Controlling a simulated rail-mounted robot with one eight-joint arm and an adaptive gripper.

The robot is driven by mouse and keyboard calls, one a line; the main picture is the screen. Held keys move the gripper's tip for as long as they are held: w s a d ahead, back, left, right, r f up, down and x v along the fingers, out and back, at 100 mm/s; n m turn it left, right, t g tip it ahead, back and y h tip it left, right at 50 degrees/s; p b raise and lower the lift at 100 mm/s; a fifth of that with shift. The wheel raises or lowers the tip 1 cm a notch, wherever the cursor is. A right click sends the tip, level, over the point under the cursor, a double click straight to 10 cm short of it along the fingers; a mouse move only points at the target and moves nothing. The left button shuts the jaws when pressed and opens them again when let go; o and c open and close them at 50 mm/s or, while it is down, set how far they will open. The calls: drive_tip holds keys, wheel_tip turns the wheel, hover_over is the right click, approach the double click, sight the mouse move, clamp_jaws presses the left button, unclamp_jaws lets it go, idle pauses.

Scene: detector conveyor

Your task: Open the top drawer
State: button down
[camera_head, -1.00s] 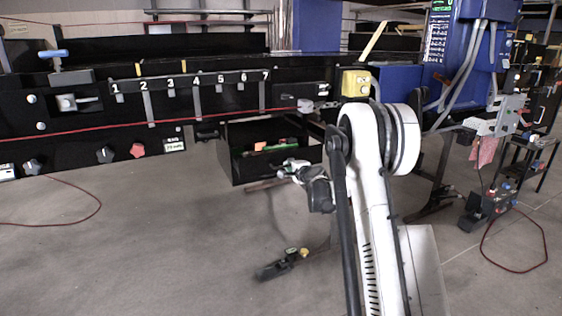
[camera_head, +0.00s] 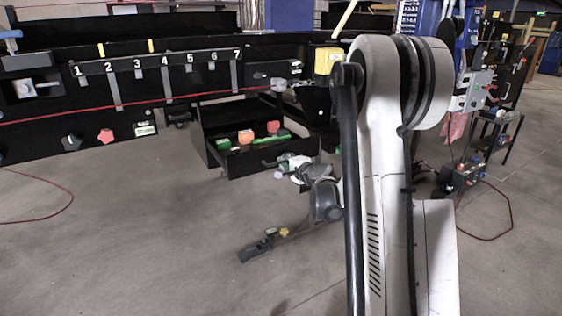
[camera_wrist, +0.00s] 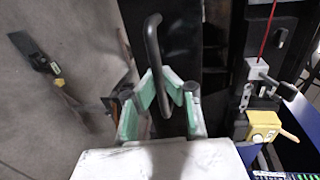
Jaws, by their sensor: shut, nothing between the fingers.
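The black drawer (camera_head: 275,166) stands pulled out under the bench in the head view, with its inside showing. Red and green items (camera_head: 246,138) lie in it. My gripper (camera_head: 278,166) is low in front of the drawer's front. In the wrist view, the drawer's black front (camera_wrist: 185,45) shows with a dark bar handle (camera_wrist: 152,40). My gripper (camera_wrist: 164,90) has pale green finger pads and is at the handle's near end. It is shut with nothing held. Whether a finger touches the handle is hard to tell.
The black bench with numbered slots (camera_head: 160,62) runs above the drawer. A yellow box (camera_head: 327,60) is at the bench's right end. A dark tool-like object (camera_head: 257,250) appears low over the floor. The grey floor (camera_head: 130,230) at left is mostly clear.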

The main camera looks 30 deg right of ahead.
drive_tip(key=c, duration=1.8)
unclamp_jaws()
drive_tip(key=v, duration=1.2)
drive_tip(key=shift+d, duration=0.1)
drive_tip(key=s+a+r+n+g+y+p, duration=0.1)
drive_tip(key=s+a+r+n+g+p, duration=0.25)
drive_tip(key=a, duration=0.65)
drive_tip(key=s+a+r+n+g+y+p, duration=0.1)
drive_tip(key=s+a+r+n+y+p, duration=0.1)
drive_tip(key=s+a+r+n, duration=0.45)
drive_tip(key=s+a+r+n+g+p, duration=0.1)
drive_tip(key=s+a+r+n+p, duration=0.1)
drive_tip(key=s+a, duration=0.2)
drive_tip(key=s+a+r+n+g+h+p, duration=0.1)
drive_tip(key=s+a+r+n+p, duration=0.1)
drive_tip(key=s, duration=0.6)
drive_tip(key=s+a+r+n+g+h+p, duration=0.1)
drive_tip(key=s+a+n+g+p, duration=0.1)
drive_tip(key=s+a+n, duration=0.2)
drive_tip(key=shift+s+a+r, duration=0.2)
drive_tip(key=shift+s+a, duration=0.5)
drive_tip(key=shift+s+a+r, duration=0.2)
drive_tip(key=shift+s+a, duration=0.5)
